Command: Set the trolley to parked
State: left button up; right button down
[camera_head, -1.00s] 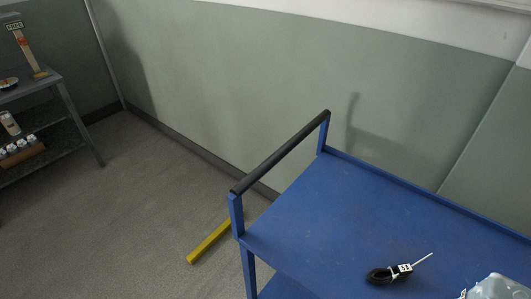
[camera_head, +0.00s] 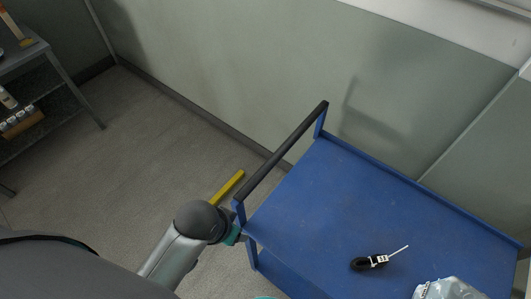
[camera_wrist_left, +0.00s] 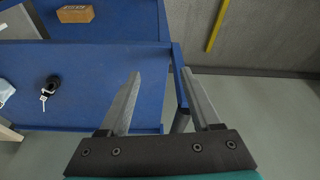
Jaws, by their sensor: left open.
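The blue trolley (camera_head: 330,195) stands at the right in the head view, beside the wall. Its black-topped handle bar (camera_head: 284,150) rises on two posts at its left end. In the head view my left gripper (camera_head: 231,232) is at the near handle post, its fingers largely hidden. In the left wrist view the left gripper (camera_wrist_left: 160,73) is open, with a blue edge or post of the trolley (camera_wrist_left: 181,78) between its fingers, nearer the right one. Contact cannot be told. A yellow strip (camera_head: 227,187) lies on the floor left of the handle. My right gripper is out of view.
A brown block (camera_wrist_left: 75,14) shows in the left wrist view. A grey shelf rack (camera_head: 60,72) stands at far left, with free floor between.

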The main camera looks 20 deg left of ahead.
pick_arm(q)
jog(key=w+r+p, duration=0.2)
jog(key=w+r, duration=0.1)
jog(key=r, duration=0.4)
jog(key=m+h, duration=0.1)
jog(key=h, duration=0.2)
send_near(266, 164)
jog(key=x, duration=0.9)
jog(key=shift+w+d+f+b, duration=0.1)
jog(key=shift+f+b, duration=0.05)
jog(key=shift+b, duration=0.15)
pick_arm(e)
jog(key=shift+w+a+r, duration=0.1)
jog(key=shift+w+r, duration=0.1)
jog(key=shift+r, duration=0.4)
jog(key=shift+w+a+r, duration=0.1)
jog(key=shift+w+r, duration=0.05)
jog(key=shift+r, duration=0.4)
pick_arm(q)
grip_shut()
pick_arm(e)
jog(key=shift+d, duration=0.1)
